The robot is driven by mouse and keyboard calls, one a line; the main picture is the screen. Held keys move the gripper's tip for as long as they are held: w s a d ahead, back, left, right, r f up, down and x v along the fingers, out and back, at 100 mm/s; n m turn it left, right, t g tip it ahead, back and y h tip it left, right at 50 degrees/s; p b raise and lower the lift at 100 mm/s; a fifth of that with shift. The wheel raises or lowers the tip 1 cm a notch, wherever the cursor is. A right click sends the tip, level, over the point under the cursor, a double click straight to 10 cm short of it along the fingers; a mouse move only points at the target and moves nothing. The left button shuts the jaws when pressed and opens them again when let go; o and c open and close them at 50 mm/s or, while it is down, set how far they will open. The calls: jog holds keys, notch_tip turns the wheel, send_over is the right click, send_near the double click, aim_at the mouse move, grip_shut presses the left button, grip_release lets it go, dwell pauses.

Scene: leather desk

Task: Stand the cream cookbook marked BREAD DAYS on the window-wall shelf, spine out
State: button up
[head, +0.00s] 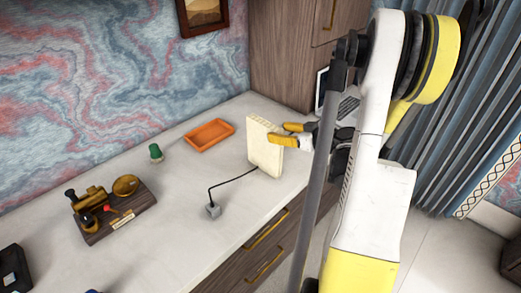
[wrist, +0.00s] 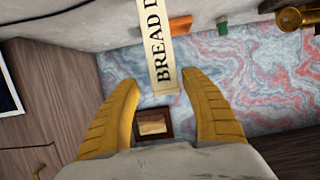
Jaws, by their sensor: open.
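The cream cookbook (head: 264,147) stands upright on the pale desk top, near its front edge, in the head view. In the wrist view its spine (wrist: 160,45) shows black letters reading BREAD D, cut off by the frame edge. My gripper (head: 289,134) is open beside the book, on its right side in the head view. In the wrist view one end of the spine lies between the open fingertips (wrist: 160,83). I cannot tell whether a finger touches the book. I cannot make out the window-wall shelf in either view.
A black cord runs from a small grey block (head: 213,210) to near the book's foot. An orange tray (head: 209,135), a green object (head: 155,152) and a wooden stand with brass pieces (head: 118,217) are on the desk. A tall wooden cabinet (head: 281,58) stands behind; curtains (head: 452,125) hang right.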

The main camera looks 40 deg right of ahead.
aim_at(265, 129)
jog(key=x, duration=0.2)
jog(key=b+x, duration=0.1)
jog(key=x, duration=0.1)
jog(key=a+b+x, duration=0.1)
jog(key=x, duration=0.1)
jog(key=shift+w+r, duration=0.15)
jog(key=shift+r, duration=0.05)
jog(key=shift+w+d, duration=0.15)
jog(key=shift+w, duration=0.1)
grip_shut()
